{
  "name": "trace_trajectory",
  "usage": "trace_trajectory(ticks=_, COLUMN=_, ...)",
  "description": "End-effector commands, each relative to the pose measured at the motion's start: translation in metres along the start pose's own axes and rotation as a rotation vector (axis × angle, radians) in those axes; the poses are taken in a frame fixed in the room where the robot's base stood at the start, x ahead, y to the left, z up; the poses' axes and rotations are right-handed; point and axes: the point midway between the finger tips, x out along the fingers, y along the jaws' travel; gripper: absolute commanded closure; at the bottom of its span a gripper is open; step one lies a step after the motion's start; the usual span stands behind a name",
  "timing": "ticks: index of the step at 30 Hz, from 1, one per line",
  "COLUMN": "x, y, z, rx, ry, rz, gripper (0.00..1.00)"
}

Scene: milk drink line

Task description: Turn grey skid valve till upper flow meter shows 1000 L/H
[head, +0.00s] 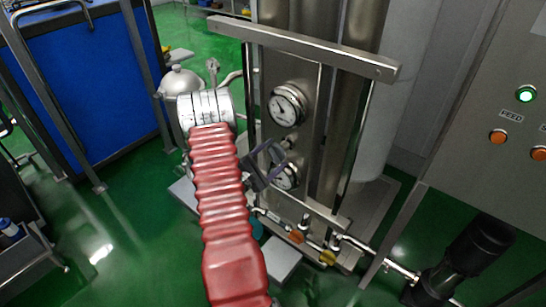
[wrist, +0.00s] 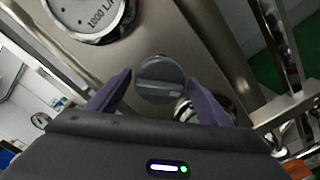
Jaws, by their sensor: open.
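The grey skid valve knob (wrist: 160,80) is round with a raised bar across it. It sits on the steel panel between the two fingers of my gripper (wrist: 158,92), which are open and apart from it on both sides. In the head view my gripper (head: 268,165) is in front of the skid panel, and the knob cannot be made out there. The upper flow meter (head: 287,105) is a round white dial above my gripper; its needle is too small to read. Part of a dial marked 1000 L/H (wrist: 88,12) shows at the top left of the wrist view.
A lower dial (head: 286,177) is partly behind my gripper. A steel bar (head: 305,48) crosses in front of the skid at the top. Pipes with coloured valve handles (head: 297,237) run below. A control cabinet (head: 490,80) stands at the right.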

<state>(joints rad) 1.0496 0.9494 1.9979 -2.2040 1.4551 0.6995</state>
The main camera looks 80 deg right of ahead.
Motion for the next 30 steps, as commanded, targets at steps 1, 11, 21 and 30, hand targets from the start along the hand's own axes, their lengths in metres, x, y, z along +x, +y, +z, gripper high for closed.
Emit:
trace_trajectory(ticks=1, x=-0.001, y=0.0, z=0.0, rx=0.0, ry=0.001, rz=0.0, gripper=0.28)
trace_trajectory(ticks=11, x=-0.037, y=0.001, z=-0.002, rx=-0.001, ry=0.003, rz=0.002, gripper=0.28)
trace_trajectory(ticks=21, x=-0.093, y=0.001, z=-0.002, rx=-0.002, ry=0.004, rz=0.002, gripper=0.28)
trace_trajectory(ticks=30, x=-0.131, y=0.001, z=-0.002, rx=-0.001, ry=0.002, rz=0.002, gripper=0.28)
